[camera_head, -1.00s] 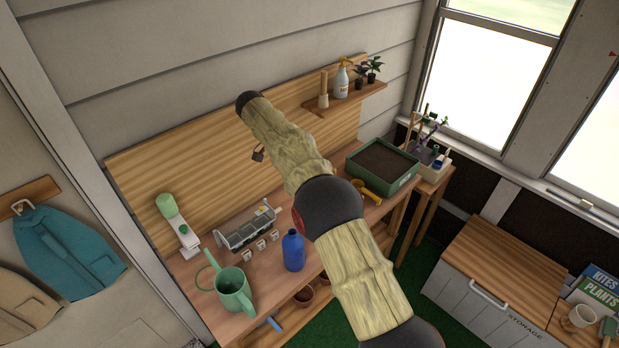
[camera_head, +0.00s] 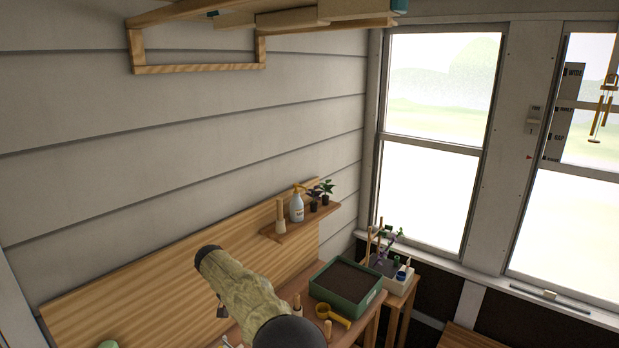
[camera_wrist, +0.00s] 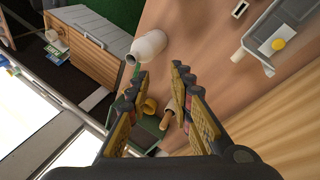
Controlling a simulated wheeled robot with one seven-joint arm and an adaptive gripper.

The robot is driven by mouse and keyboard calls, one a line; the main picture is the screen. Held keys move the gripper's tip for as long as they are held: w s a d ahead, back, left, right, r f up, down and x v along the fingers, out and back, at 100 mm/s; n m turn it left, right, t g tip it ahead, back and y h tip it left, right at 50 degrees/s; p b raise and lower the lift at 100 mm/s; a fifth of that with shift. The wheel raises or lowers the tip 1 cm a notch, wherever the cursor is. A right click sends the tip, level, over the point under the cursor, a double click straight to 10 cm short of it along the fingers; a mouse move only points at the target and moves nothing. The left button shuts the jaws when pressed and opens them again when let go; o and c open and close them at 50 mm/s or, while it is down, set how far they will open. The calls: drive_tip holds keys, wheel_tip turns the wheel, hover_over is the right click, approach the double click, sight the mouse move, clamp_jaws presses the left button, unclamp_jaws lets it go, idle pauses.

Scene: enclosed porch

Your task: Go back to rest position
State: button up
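My gripper (camera_wrist: 160,70) shows in the wrist view with its two fingers apart and nothing between the tips. It hangs above the wooden workbench (camera_wrist: 200,40). A pale bottle (camera_wrist: 150,46) lies beyond the fingertips in the picture, apart from them. In the head view my arm rises from the bottom edge in front of the bench's wooden backboard (camera_head: 150,300). The gripper itself cannot be made out there.
A green planter tray (camera_head: 345,287) with soil and a yellow scoop (camera_head: 334,317) are right of my arm. A small shelf (camera_head: 300,224) holds a spray bottle (camera_head: 297,207) and plants. A wooden overhead rack (camera_head: 200,68) juts from the wall above. The space between is clear.

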drive_tip(key=s+d+r+t+y+b, duration=0.1)
drive_tip(key=s+d+b, duration=0.3)
drive_tip(key=s+d, duration=0.7)
drive_tip(key=s+d+r+n+t+y+b, duration=0.1)
drive_tip(key=s+d+r+b, duration=0.3)
drive_tip(key=s+d, duration=0.7)
drive_tip(key=s+d+r+t+y+b, duration=0.2)
drive_tip(key=s+d+b, duration=0.2)
drive_tip(key=s+d, duration=0.8)
drive_tip(key=shift+s+r+n+t+y, duration=0.3)
drive_tip(key=shift+s+r+y, duration=0.1)
drive_tip(key=shift+s, duration=3.2)
